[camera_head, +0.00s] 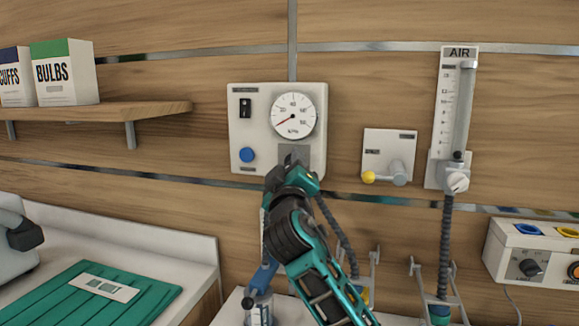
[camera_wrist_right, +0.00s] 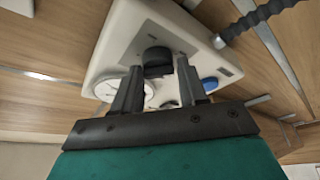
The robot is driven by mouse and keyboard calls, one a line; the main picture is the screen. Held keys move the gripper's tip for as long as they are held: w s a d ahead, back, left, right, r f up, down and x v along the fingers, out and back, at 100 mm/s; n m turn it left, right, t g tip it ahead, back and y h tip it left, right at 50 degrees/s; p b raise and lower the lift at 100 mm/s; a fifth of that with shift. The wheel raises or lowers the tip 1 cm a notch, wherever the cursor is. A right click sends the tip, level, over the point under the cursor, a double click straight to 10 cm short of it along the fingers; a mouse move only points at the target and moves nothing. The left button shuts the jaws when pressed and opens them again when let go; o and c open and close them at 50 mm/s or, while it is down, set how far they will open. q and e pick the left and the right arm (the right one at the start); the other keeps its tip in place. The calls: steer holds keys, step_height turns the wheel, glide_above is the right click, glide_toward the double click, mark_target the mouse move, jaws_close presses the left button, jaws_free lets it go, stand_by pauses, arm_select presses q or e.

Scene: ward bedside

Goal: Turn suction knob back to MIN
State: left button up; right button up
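The suction unit (camera_head: 236,130) is a white wall panel with a round gauge (camera_head: 294,112), a rocker switch and a blue button (camera_head: 247,155). The gauge's red needle points to the lower left. My right gripper (camera_head: 284,163) is at the panel's lower edge and hides the knob in the head view. In the right wrist view, the dark suction knob (camera_wrist_right: 157,56) is at the fingertips of my right gripper (camera_wrist_right: 160,72). The fingers are apart, one on each side of it; a firm grip does not show. My left gripper is not in view.
A small white outlet plate (camera_head: 377,139) with a yellow-tipped lever and an AIR flowmeter (camera_head: 456,110) are on the wall to the right. A shelf (camera_head: 140,110) with boxes is at left. A grey hose (camera_head: 338,232) hangs beside my right arm.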

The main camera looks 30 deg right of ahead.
steer(key=o, duration=0.3)
steer(key=b+v, duration=0.2)
steer(key=v, duration=1.1)
steer(key=s+a+f+g+y, duration=0.1)
steer(key=s+f+g+y, duration=0.15)
steer(key=f, duration=0.75)
steer(key=s+f+g+y, duration=0.2)
steer(key=f+g+y, duration=0.1)
steer(key=f, duration=0.7)
steer(key=s+a+f+m+g+y, duration=0.1)
steer(key=s+a+f+g+y, duration=0.25)
steer(key=s+f, duration=0.5)
steer(key=s+a+f+g+y, duration=0.3)
steer(key=s+f+g, duration=0.2)
steer(key=s+f, duration=0.4)
steer(key=w+a+f+t, duration=0.1)
steer(key=w+f+t, duration=0.1)
steer(key=w+a+f+t+y, duration=0.1)
steer(key=w+f+t, duration=0.1)
steer(key=f, duration=0.1)
steer(key=w+a+f+t, duration=0.1)
steer(key=w+f+t, duration=0.1)
steer(key=w+t, duration=0.1)
steer(key=shift+f+n, duration=0.3)
steer(key=shift+f, duration=0.05)
